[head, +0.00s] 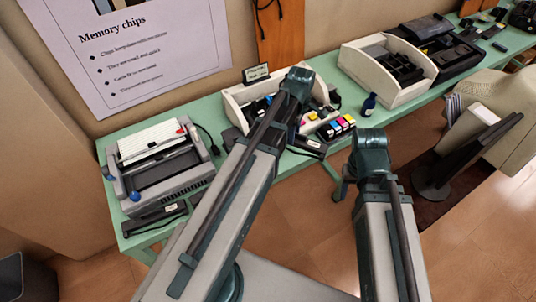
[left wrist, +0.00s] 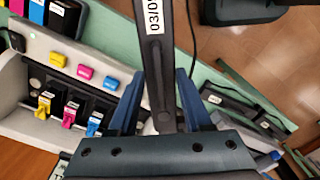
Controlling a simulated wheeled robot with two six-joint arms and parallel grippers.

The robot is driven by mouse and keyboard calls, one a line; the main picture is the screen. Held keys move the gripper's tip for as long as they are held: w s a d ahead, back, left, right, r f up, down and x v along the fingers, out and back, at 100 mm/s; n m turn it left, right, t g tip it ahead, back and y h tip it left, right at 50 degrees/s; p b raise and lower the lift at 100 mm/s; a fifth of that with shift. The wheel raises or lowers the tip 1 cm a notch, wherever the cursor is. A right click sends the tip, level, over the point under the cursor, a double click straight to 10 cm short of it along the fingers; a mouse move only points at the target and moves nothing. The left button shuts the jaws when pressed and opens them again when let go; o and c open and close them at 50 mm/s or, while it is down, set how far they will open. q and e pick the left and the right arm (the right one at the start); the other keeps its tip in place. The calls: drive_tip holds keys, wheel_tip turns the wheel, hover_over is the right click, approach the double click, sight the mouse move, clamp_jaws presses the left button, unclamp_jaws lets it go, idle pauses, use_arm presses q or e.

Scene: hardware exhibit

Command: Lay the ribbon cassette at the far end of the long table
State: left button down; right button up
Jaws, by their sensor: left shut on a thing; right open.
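The ribbon cassette is a long black bar with a white label reading "03/0…", seen in the left wrist view (left wrist: 153,50). My left gripper (left wrist: 157,115) is shut on it, with a blue finger on each side. In the head view the cassette (head: 305,144) sticks out beside my left arm near the table's front edge; that arm hides the gripper there. I cannot tell whether the cassette touches the table. The long green table (head: 287,163) runs from lower left to upper right. My right arm stands right of centre, and its gripper is hidden.
A grey printer (head: 160,165) stands at the left end, with black bars (head: 152,218) in front. A cream tray holds colour cartridges (head: 336,127). A beige seat (head: 505,110) is beside the table.

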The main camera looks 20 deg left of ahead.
use_arm(q)
drive_tip(key=shift+s+a, duration=0.1)
drive_tip(key=shift+a, duration=0.25)
drive_tip(key=shift+s+a+f, duration=0.1)
drive_tip(key=shift+s+f, duration=0.05)
drive_tip(key=s+d+f+m+b, duration=0.2)
drive_tip(key=s+f+m+b, duration=0.3)
drive_tip(key=m, duration=0.7)
drive_tip(key=s+d+f+m+b, duration=0.2)
drive_tip(key=s+f+m+b, duration=0.2)
drive_tip(key=m, duration=0.9)
drive_tip(key=s+b, duration=0.1)
drive_tip(key=s, duration=0.1)
drive_tip(key=shift+s+d+f, duration=0.3)
drive_tip(key=shift+d+f, duration=0.05)
use_arm(e)
wheel_tip(320, 180, down, 10)
drive_tip(key=shift+a, duration=0.35)
use_arm(q)
drive_tip(key=shift+w, duration=0.1)
use_arm(e)
drive_tip(key=shift+s, duration=0.1)
